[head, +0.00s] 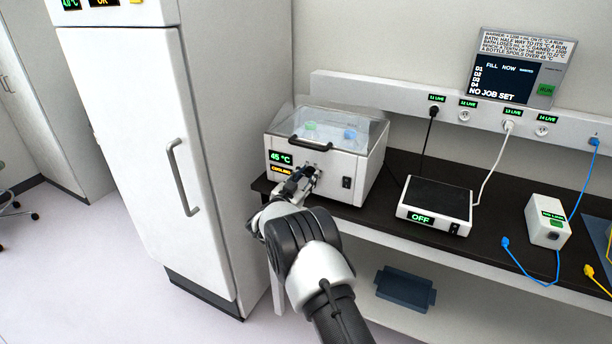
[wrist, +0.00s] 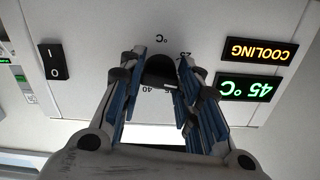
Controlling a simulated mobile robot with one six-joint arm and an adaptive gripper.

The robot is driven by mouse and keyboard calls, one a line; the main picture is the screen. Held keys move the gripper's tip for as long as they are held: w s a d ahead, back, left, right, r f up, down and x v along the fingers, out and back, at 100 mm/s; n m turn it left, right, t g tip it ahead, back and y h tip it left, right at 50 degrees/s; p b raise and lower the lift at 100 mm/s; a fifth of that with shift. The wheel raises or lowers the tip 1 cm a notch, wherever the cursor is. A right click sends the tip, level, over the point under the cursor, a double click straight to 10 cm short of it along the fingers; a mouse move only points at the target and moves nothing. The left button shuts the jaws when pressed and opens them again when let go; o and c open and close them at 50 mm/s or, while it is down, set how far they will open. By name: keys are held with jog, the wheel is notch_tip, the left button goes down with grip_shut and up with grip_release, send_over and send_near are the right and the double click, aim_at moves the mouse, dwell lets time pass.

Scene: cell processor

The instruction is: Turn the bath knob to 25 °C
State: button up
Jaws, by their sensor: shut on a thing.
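The bath (head: 330,184) is a white box with a clear lid, standing on the dark bench next to the tall white cabinet. Its displays read 45 °C (head: 281,157) and COOLING (head: 282,169); both show upside down in the wrist view. The black bath knob (wrist: 160,70) is on the front panel, between my fingers, with scale marks around it, including 40 and what looks like 25. My gripper (head: 308,176) is at the bath's front, shut on the knob. In the wrist view my gripper (wrist: 163,66) has a blue-padded finger on each side of it.
A rocker switch (wrist: 53,60) is on the same panel. Green and blue items sit under the bath's lid, which has a black handle (head: 311,146). A flat device reading OFF (head: 436,197) stands to the right. A wall screen (head: 510,82) reads NO JOB SET.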

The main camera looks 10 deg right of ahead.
jog(key=n+p, duration=0.1)
jog(key=n, duration=0.3)
jog(key=shift+n, duration=0.3)
jog(key=n+p, duration=0.1)
jog(key=n, duration=0.3)
jog(key=shift+n, duration=0.3)
jog(key=o, duration=1.1)
jog(key=shift+s, duration=0.1)
jog(key=v, duration=1.2)
